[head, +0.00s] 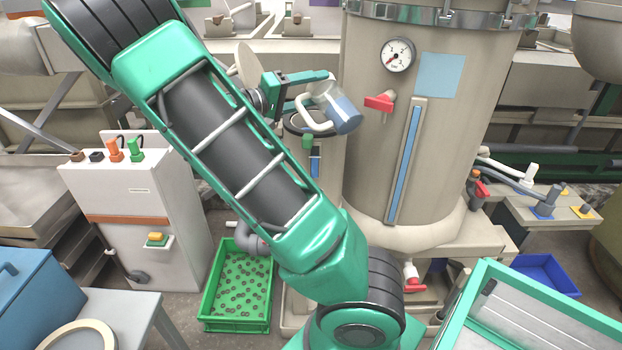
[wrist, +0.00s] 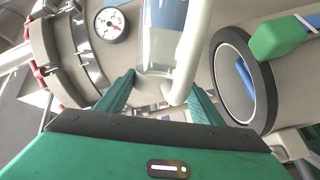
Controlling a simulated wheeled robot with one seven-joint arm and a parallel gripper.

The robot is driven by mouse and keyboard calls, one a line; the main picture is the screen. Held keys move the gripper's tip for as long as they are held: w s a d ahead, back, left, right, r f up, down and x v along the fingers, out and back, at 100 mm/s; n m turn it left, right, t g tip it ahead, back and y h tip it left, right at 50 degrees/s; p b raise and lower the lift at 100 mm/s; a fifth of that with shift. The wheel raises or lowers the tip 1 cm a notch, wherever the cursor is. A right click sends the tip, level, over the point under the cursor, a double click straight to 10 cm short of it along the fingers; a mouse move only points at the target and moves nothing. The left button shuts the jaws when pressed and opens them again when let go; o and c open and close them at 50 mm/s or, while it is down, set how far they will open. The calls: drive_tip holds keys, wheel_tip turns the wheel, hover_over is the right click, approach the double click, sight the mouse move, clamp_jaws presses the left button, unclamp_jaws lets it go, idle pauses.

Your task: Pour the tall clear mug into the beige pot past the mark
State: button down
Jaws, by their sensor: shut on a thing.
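My gripper (head: 318,84) is shut on the tall clear mug (head: 342,108); in the wrist view the mug (wrist: 160,52) sits between the green fingers (wrist: 160,95). The mug is tilted in the head view, with blue liquid at its lower right end and its pale handle on the left. The beige pot (head: 331,152) stands behind and below, left of the big tank. A blue strip runs down its front; I cannot make out the mark. Its dark-rimmed mouth shows right of the mug in the wrist view (wrist: 217,82). No falling stream is visible.
The big beige tank (head: 375,165) with a round gauge (head: 398,54) and red valve handle (head: 379,103) stands close right of the mug. A green knob (head: 308,142) is at the pot's front. A green crate (head: 208,324) of small parts lies on the floor, near a white cabinet (head: 165,200).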

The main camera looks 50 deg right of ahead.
wheel_tip(320, 180, up, 2)
drive_tip(key=m, duration=0.5)
drive_tip(key=shift+r+m, duration=0.25)
drive_tip(key=shift+m, duration=0.15)
drive_tip(key=shift+r+m, duration=0.2)
drive_tip(key=shift+m, duration=0.5)
wheel_tip(320, 180, up, 2)
drive_tip(key=m, duration=0.6)
drive_tip(key=shift+r, duration=0.1)
